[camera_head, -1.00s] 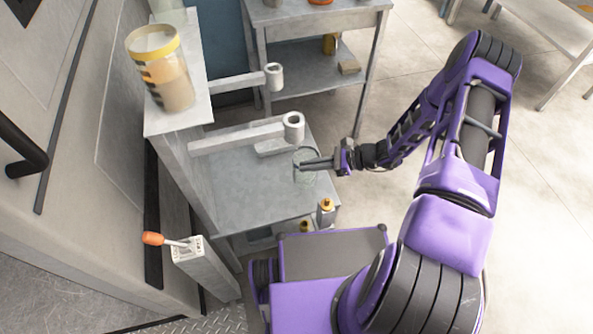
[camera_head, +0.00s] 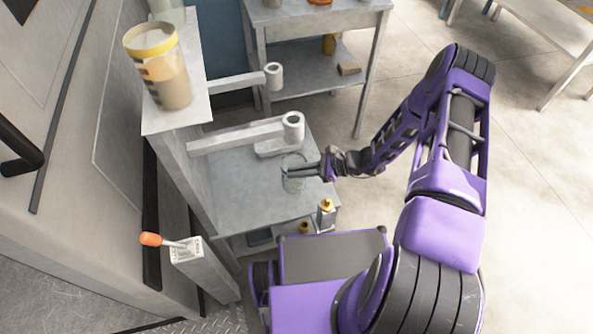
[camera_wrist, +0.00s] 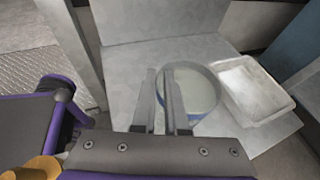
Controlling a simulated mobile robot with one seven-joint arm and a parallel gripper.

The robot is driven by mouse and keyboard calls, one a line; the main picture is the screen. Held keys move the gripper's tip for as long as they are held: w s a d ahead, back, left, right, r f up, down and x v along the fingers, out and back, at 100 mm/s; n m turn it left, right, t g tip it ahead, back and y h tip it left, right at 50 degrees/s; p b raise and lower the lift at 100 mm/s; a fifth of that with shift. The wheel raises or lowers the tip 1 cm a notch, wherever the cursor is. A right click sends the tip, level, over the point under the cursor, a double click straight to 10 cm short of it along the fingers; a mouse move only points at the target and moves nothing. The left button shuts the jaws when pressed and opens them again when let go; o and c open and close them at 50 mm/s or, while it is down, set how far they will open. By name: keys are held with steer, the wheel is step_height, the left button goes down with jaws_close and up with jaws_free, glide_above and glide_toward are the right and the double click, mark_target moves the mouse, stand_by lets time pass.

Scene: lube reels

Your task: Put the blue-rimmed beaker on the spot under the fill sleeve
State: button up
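The clear blue-rimmed beaker (camera_head: 293,184) is at the right part of the grey bench top in the head view. In the wrist view its blue rim (camera_wrist: 216,104) is seen from above. My gripper (camera_head: 290,171) has its fingers on either side of the beaker's wall, one inside and one outside the rim; they also show in the wrist view (camera_wrist: 162,78). Whether the beaker's base touches the bench is unclear. A fill sleeve (camera_head: 293,131) sits on the end of a grey arm, behind the beaker. A pale pad (camera_head: 270,150) lies below that arm, partly hidden; the wrist view shows it right of the beaker (camera_wrist: 249,88).
A second sleeve (camera_head: 274,82) sticks out farther back. An orange-handled lever (camera_head: 152,239) is at left. The bench's left part (camera_head: 240,190) is clear.

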steer(key=o, duration=0.3)
steer(key=shift+d+r, duration=0.2)
steer(key=p+v, duration=0.1)
steer(key=v, duration=1)
steer(key=shift+s+d+r, duration=0.1)
steer(key=shift+d+r, duration=0.05)
steer(key=shift+d, duration=0.1)
